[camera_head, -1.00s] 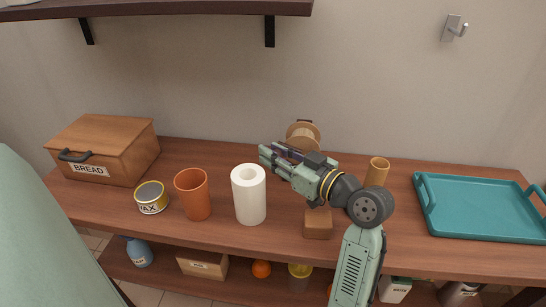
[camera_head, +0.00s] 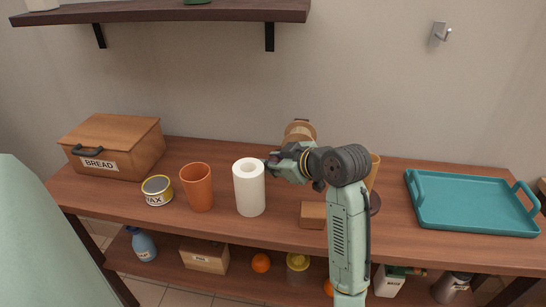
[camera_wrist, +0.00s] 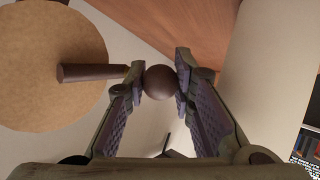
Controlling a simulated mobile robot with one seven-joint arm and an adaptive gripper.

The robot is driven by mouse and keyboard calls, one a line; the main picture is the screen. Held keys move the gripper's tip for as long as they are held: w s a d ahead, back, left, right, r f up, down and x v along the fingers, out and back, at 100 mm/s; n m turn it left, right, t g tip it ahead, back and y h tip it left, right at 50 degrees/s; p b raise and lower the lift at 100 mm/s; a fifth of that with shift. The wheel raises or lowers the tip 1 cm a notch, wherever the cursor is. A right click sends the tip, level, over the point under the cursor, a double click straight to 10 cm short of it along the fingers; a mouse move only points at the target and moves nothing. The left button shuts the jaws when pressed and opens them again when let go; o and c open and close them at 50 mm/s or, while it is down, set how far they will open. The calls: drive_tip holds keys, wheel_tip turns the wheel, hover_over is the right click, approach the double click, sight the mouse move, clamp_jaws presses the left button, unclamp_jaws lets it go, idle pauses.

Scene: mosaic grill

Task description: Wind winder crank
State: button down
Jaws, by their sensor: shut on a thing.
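The winder shows as a tan spool (camera_head: 299,132) at the back of the counter, partly hidden behind my arm. In the wrist view its round tan face (camera_wrist: 50,65) fills the left side. A dark brown rod (camera_wrist: 90,73) stands out from the face towards the fingers. A dark, round crank knob (camera_wrist: 160,82) sits between my fingertips. My gripper (camera_head: 271,164) is shut on this knob, just right of the white paper roll in the head view; it also shows in the wrist view (camera_wrist: 161,80). The crank's arm is hidden.
A white paper roll (camera_head: 249,190) stands close left of my gripper. Further left are an orange cup (camera_head: 199,190), a wax tin (camera_head: 157,192) and a bread box (camera_head: 125,148). A wooden block (camera_head: 313,216) lies in front. A teal tray (camera_head: 465,226) is at the right.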

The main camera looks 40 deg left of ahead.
drive_tip(key=shift+f, duration=0.15)
idle(0.4)
drive_tip(key=c, duration=1.3)
unclamp_jaws()
drive_tip(key=shift+c, duration=0.2)
